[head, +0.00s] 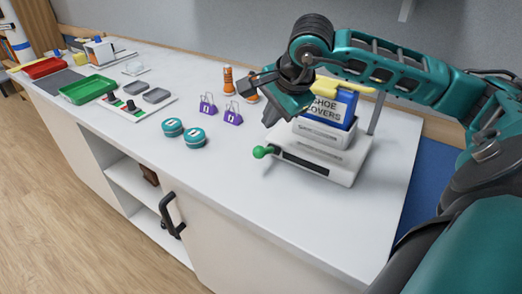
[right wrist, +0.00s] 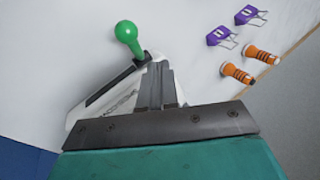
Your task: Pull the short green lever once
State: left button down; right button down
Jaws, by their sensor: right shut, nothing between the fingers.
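The short green lever with a round green knob (head: 260,152) sticks out from the left end of a white dispenser base (head: 335,168). In the right wrist view the knob (right wrist: 127,32) is beyond and left of the fingertips, with its stem running to the white base. My right gripper (head: 270,116) is above the left end of the dispenser, apart from the knob. Its dark fingers (right wrist: 156,75) are shut with nothing between them. My left gripper is out of view.
A blue shoe covers box (head: 325,108) stands on the dispenser. A green tray (head: 88,90) lies farther left. The counter front near the lever is clear.

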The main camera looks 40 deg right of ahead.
aim_at(265, 151)
jog(key=shift+s+a+f+b, duration=0.15)
jog(key=shift+a+f+b, duration=0.45)
jog(key=shift+f, duration=0.35)
dwell(0.3)
dwell(1.1)
jog(key=shift+a+f+b, duration=0.2)
jog(key=shift+f+b, duration=0.2)
